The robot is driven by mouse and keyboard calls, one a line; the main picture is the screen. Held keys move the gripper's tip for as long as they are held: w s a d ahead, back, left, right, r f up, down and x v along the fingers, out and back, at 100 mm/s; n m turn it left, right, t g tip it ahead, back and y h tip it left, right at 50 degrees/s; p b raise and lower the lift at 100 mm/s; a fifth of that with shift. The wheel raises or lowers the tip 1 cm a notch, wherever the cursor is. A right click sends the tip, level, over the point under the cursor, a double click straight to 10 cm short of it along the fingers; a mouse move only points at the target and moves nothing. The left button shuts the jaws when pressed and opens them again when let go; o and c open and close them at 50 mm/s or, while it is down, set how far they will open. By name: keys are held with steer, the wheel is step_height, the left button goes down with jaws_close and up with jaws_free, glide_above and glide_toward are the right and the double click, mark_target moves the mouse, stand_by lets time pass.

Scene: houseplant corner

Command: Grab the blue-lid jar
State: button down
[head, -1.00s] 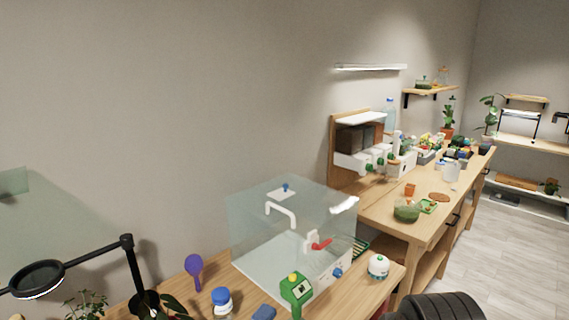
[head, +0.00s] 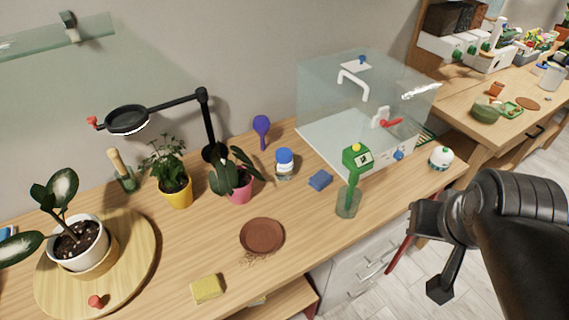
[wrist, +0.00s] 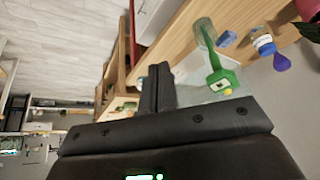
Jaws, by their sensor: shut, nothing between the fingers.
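The blue-lid jar (head: 284,164) stands upright on the wooden bench, a clear jar with a white band and a blue lid. It also shows in the wrist view near the upper right (wrist: 264,45). My gripper (head: 432,246) is at the right of the head view, out beyond the front edge of the bench and well apart from the jar. In the wrist view the two dark fingers (wrist: 158,85) are together with nothing between them.
A green-handled tool in a glass (head: 348,202) and a blue sponge (head: 320,180) stand between jar and gripper. A clear-walled box (head: 365,105) is behind, right. A pink potted plant (head: 236,185) is left of the jar. A brown saucer (head: 262,236) lies in front.

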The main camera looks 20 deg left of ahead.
steer(key=c, duration=2.1)
jaws_free()
steer(key=o, duration=1.6)
